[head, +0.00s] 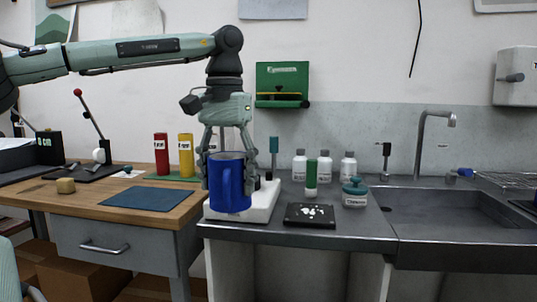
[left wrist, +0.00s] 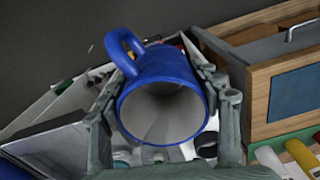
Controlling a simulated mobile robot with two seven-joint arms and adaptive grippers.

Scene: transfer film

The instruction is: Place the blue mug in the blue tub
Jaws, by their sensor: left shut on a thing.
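The blue mug (head: 230,188) is upright between the fingers of my left gripper (head: 229,172), at the left end of the grey counter. The left gripper is shut on it from above, one finger on each side. The mug's handle faces the head camera. In the left wrist view the mug (left wrist: 157,70) shows its open, empty-looking mouth between the fingers (left wrist: 168,118). No blue tub is clearly seen. My right gripper is not in view.
A black tray (head: 310,225) with white bits, a teal-lidded jar (head: 354,192), a green-topped tube (head: 311,178) and white bottles (head: 348,166) stand right of the mug. The sink (head: 450,210) is farther right. A blue mat (head: 149,198) lies on the wooden desk (head: 90,208).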

